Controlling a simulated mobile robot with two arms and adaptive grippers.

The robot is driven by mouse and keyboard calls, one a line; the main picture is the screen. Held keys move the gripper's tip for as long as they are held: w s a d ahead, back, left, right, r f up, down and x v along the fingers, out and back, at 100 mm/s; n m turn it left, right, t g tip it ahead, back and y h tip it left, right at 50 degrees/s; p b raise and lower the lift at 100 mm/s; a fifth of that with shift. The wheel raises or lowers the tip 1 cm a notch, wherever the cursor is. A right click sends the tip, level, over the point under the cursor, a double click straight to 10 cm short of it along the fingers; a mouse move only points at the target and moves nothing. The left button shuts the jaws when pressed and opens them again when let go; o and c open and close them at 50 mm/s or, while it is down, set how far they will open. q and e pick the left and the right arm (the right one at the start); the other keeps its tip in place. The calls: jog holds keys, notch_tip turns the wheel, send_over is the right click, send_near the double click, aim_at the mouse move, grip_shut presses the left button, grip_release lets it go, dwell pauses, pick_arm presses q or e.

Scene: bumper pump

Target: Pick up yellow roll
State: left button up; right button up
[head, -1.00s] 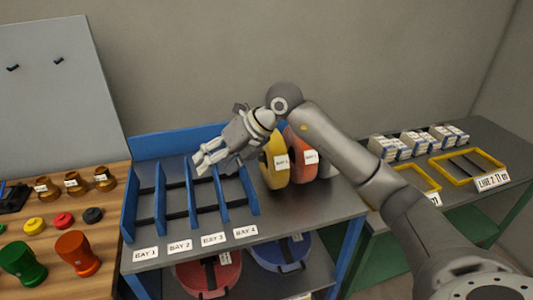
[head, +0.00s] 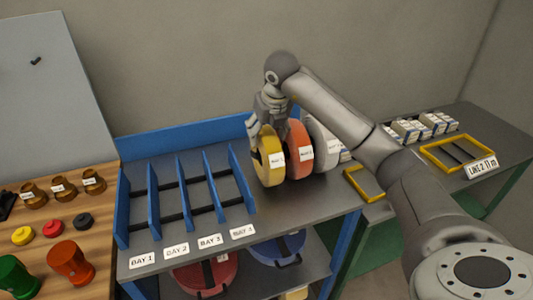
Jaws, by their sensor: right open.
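The yellow roll (head: 268,164) stands upright on the grey shelf top, to the right of the bay dividers. It carries a small white label. My right gripper (head: 262,137) is open and points down at the top of the yellow roll, with its fingers around or just beside the upper rim. I cannot tell whether the fingers touch it. My left gripper is not in view.
An orange roll (head: 298,150) and a grey-white roll (head: 321,142) stand close to the right of the yellow roll. Blue dividers (head: 152,206) form empty bays to the left. A red roll (head: 203,277) and a blue roll (head: 281,249) lie on the lower shelf.

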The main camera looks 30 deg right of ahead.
jog(key=p+x, duration=0.1)
jog(key=x, duration=0.3)
jog(key=shift+w+p, duration=0.15)
jog(key=shift+p, duration=0.15)
jog(key=shift+f, duration=0.25)
jog(key=shift+c, duration=0.3)
grip_shut()
jog(key=shift+w+d+r, duration=0.1)
jog(key=shift+w, duration=0.05)
